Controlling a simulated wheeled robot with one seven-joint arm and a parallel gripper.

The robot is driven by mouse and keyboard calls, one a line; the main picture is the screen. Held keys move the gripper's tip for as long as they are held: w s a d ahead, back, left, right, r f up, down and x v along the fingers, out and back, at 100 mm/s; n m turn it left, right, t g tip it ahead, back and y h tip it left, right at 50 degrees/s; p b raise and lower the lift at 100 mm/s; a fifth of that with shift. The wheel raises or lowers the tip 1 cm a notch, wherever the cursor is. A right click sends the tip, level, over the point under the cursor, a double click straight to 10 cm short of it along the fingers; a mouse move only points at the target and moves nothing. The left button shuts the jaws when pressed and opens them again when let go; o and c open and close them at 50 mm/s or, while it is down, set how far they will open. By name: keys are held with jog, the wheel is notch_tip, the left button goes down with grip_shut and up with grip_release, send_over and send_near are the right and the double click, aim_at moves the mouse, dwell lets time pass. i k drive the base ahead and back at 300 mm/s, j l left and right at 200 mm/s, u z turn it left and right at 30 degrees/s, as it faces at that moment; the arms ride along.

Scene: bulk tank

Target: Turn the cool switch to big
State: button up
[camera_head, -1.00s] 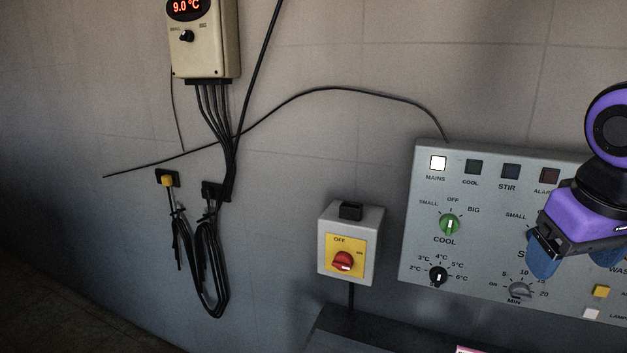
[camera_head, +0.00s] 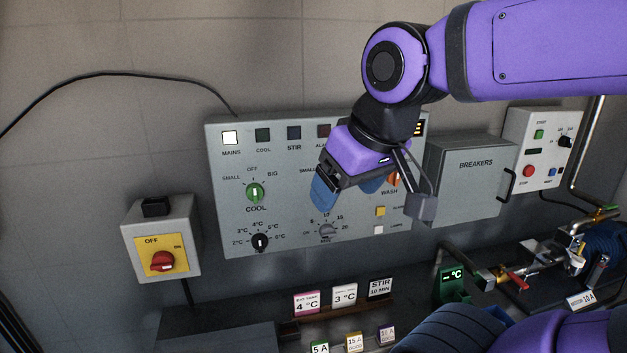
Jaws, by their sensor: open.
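The cool switch (camera_head: 255,193) is a green knob on the left of the grey control panel (camera_head: 285,240). Its marks read SMALL, OFF and BIG, and its pale pointer line stands about upright, toward OFF. The MAINS lamp (camera_head: 230,138) is lit white; the COOL lamp (camera_head: 263,135) is dark. My gripper (camera_head: 348,190) is in front of the panel, to the right of the cool switch and apart from it. Its blue fingers are spread and nothing shows between them. It hides the stir switch and part of the panel's middle.
A red rotary switch (camera_head: 163,261) on a yellow plate is left of the panel. Below the cool switch is a black temperature dial (camera_head: 260,242). A breakers box (camera_head: 468,180) stands to the right. Small cards (camera_head: 345,295) line a ledge below.

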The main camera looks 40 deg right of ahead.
aim_at(253, 191)
jog(key=k, duration=0.25)
jog(key=k+z, duration=0.2)
jog(key=z, duration=0.2)
jog(key=k+l+z, duration=0.1)
jog(key=z, duration=0.35)
jog(key=j+z, duration=0.5)
jog(key=k+j+z, duration=0.1)
jog(key=j+z, duration=0.35)
jog(key=j, duration=0.55)
jog(key=k, duration=0.05)
